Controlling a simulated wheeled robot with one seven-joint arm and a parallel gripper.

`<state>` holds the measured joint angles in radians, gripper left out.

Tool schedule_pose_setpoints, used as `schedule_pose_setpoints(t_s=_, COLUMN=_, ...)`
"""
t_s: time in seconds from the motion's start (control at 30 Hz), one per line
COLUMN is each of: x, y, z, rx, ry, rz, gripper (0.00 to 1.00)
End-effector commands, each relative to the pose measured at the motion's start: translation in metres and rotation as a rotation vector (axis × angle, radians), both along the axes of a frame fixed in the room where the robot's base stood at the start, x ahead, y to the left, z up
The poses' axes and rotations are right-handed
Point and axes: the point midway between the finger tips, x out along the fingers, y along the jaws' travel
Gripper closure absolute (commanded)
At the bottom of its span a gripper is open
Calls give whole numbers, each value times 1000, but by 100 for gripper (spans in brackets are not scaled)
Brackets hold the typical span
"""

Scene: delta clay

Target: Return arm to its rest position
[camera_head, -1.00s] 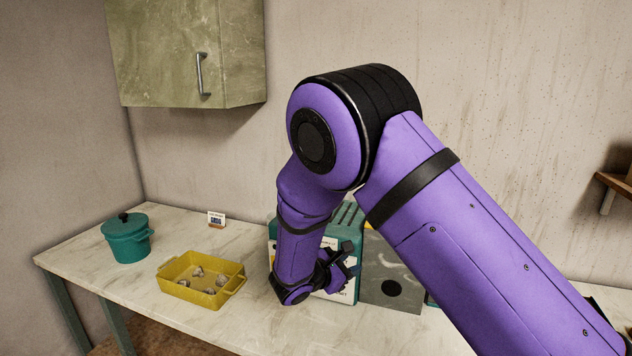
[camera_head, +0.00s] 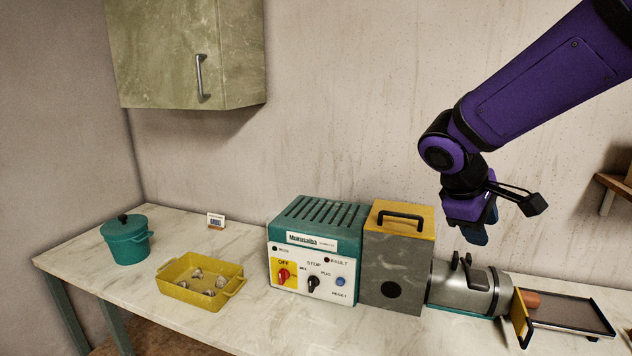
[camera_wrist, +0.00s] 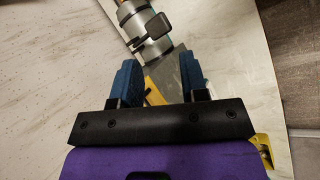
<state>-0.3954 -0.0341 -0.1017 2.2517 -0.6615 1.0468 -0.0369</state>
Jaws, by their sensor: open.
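My purple arm reaches in from the upper right in the head view. My gripper (camera_head: 482,233) hangs in the air, fingers down, above the grey cylinder end of the machine. In the wrist view my gripper (camera_wrist: 160,82) shows two blue fingers apart with nothing held between them. The grey cylinder (camera_wrist: 145,25) shows beyond the fingers there.
On the counter (camera_head: 240,325) stand a green pot (camera_head: 128,242), a yellow dish (camera_head: 185,292) with several small lumps, a small card (camera_head: 216,220), a teal control box (camera_head: 300,215), a grey block with a yellow top (camera_head: 395,265), the cylinder (camera_head: 465,290) and a tray (camera_head: 570,314). A cabinet (camera_head: 165,55) hangs upper left.

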Motion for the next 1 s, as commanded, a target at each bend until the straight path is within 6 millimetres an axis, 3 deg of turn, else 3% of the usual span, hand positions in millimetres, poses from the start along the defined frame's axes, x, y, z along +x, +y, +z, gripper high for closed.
schedule_pose_setpoints(t_s=0.2, x=-54, y=-20, z=28, rx=197, ry=-107, rz=-164, gripper=60)
schedule_pose_setpoints(t_s=0.6, x=-144, y=-27, z=58, rx=530, ry=-326, rz=-418, gripper=60)
schedule_pose_setpoints(t_s=0.8, x=-176, y=-22, z=63, rx=657, ry=-428, rz=-507, gripper=60)
schedule_pose_setpoints(t_s=1.0, x=-189, y=-18, z=65, rx=714, ry=-474, rz=-545, gripper=60)
